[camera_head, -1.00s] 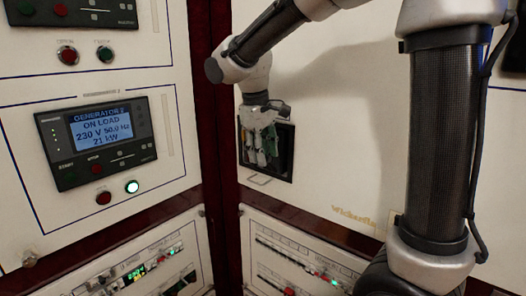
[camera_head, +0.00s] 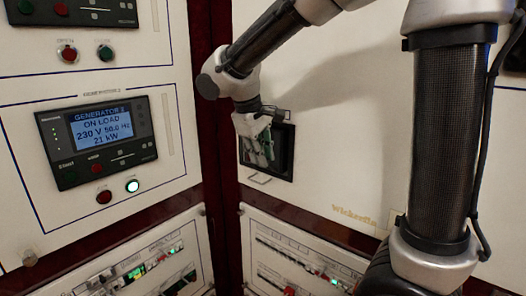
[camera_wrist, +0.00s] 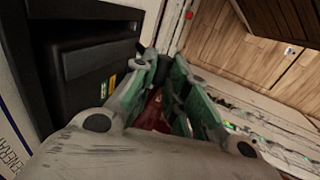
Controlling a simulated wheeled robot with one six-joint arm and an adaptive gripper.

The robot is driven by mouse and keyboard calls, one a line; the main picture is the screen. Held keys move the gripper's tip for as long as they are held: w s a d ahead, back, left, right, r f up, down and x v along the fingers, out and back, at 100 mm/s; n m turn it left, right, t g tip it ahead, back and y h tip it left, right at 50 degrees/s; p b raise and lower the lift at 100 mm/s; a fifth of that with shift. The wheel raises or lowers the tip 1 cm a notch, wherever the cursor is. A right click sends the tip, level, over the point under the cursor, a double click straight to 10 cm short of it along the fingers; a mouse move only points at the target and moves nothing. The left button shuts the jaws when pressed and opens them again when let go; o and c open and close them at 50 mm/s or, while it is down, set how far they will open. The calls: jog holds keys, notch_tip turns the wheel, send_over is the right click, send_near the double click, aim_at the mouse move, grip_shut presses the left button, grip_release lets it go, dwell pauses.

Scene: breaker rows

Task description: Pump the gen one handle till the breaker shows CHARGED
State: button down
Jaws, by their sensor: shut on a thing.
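The breaker (camera_head: 285,168) is a dark unit set in the cream panel right of the corner. In the wrist view its black face (camera_wrist: 75,95) fills the left side, with a small yellow flag and a green one; their wording is too small to read. My gripper (camera_head: 262,160) is in front of the breaker in the head view, hiding part of it. In the wrist view my gripper (camera_wrist: 159,62) has its green fingers closed at their tips on the dark handle (camera_wrist: 160,65), standing out beside the breaker face. Most of the handle is hidden by the fingers.
A generator controller (camera_head: 97,140) on the left panel reads ON LOAD, with a red and a lit button below it. Lower panels (camera_head: 300,262) carry switches and lights. A wire pull (camera_head: 260,180) sits under the breaker. Wooden floor (camera_wrist: 235,45) shows in the wrist view.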

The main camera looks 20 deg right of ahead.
jog(key=shift+s+a+f+t+h, duration=0.25)
jog(key=shift+a+f+t+h, duration=0.15)
jog(key=shift+f+h, duration=0.2)
jog(key=shift+s+a+f+t+h, duration=0.25)
jog(key=shift+f+t+h, duration=0.25)
jog(key=shift+h, duration=0.25)
jog(key=shift+s+a+f+t+h, duration=0.2)
jog(key=shift+a+f+t+h, duration=0.2)
jog(key=shift+f+h, duration=0.2)
jog(key=c, duration=1.4)
grip_release()
jog(key=v, duration=1.2)
